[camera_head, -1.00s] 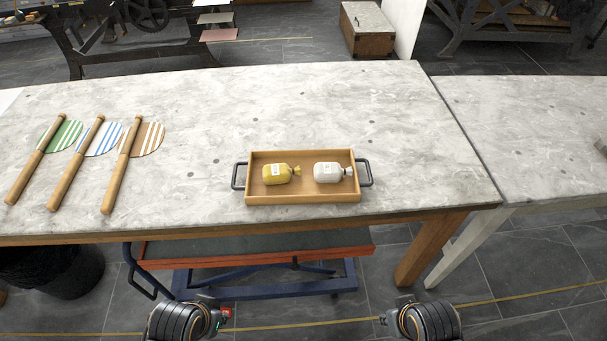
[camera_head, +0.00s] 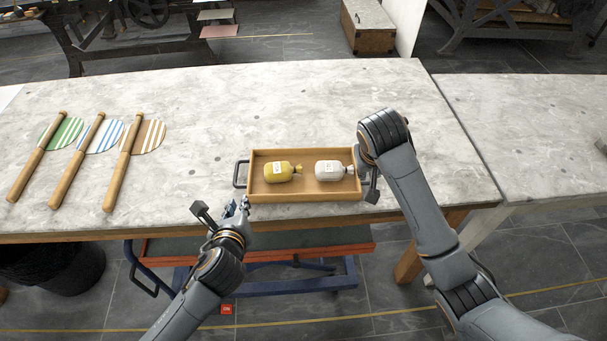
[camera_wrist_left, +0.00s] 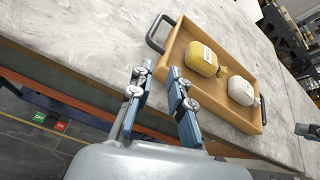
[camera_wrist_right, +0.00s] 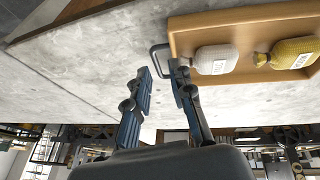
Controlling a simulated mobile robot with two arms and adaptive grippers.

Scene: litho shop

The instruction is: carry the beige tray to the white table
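The beige tray (camera_head: 305,197) is a shallow wooden box with a black handle at each end, flat on the left stone-topped table. The white table (camera_head: 540,120), pale-topped with a white leg, stands to the right. My left gripper (camera_head: 222,207) is open and empty, short of the left handle (camera_wrist_left: 155,33). My right gripper (camera_wrist_right: 159,68) is open at the right handle (camera_wrist_right: 157,57); its fingertips are close to it, but I cannot tell whether they straddle it.
Several wooden rods with striped discs (camera_head: 83,160) lie at the left of the stone-topped table (camera_head: 290,100). A red and blue cart (camera_head: 310,248) stands beneath it. A black bin (camera_head: 65,270) is at lower left. The white table's visible top is largely clear.

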